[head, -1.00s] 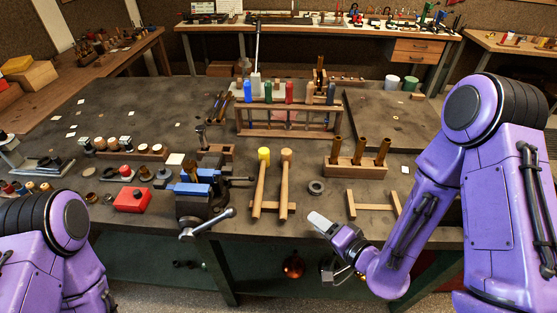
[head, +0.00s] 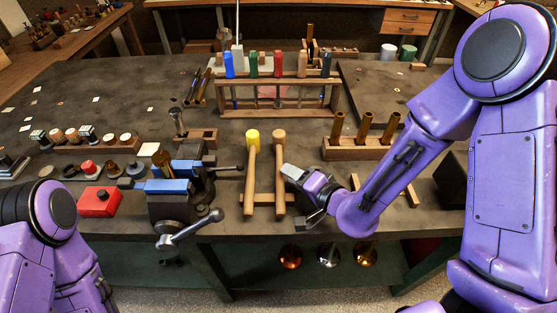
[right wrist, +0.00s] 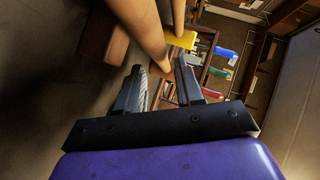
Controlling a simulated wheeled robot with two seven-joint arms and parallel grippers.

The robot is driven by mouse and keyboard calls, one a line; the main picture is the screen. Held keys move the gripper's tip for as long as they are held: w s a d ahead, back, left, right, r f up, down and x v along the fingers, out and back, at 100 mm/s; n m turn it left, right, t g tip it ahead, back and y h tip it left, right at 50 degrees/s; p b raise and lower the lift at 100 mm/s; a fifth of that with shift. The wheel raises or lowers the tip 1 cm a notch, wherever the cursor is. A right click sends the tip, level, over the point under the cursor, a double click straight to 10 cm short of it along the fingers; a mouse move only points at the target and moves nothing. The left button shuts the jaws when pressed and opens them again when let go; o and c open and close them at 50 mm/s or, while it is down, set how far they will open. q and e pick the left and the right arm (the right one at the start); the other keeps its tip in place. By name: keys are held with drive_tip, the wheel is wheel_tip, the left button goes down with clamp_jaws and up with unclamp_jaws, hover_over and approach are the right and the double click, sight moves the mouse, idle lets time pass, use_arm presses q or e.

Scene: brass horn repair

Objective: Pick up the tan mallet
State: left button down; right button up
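The tan mallet (head: 279,172) leans head up in a low wooden rest (head: 265,204), just right of a yellow-headed mallet (head: 252,170). My right gripper (head: 291,175) is close to the tan mallet's right side, over the bench front. In the right wrist view its two fingers (right wrist: 158,82) are apart with a gap between them. The tan mallet's handle (right wrist: 138,28) runs large just beyond the fingertips, and the yellow head (right wrist: 183,40) shows behind. I cannot tell whether a finger touches the mallet. My left arm shows at the lower left; its gripper is out of view.
A vise with blue jaws (head: 168,187) and a red box (head: 98,202) stand left of the mallets. A wooden block with brass tubes (head: 352,153) is to the right. A tool rack (head: 278,100) with coloured handles stands behind.

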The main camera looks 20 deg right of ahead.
drive_tip(key=p+x, duration=0.1)
drive_tip(key=x, duration=0.3)
drive_tip(key=shift+w, duration=0.1)
clamp_jaws()
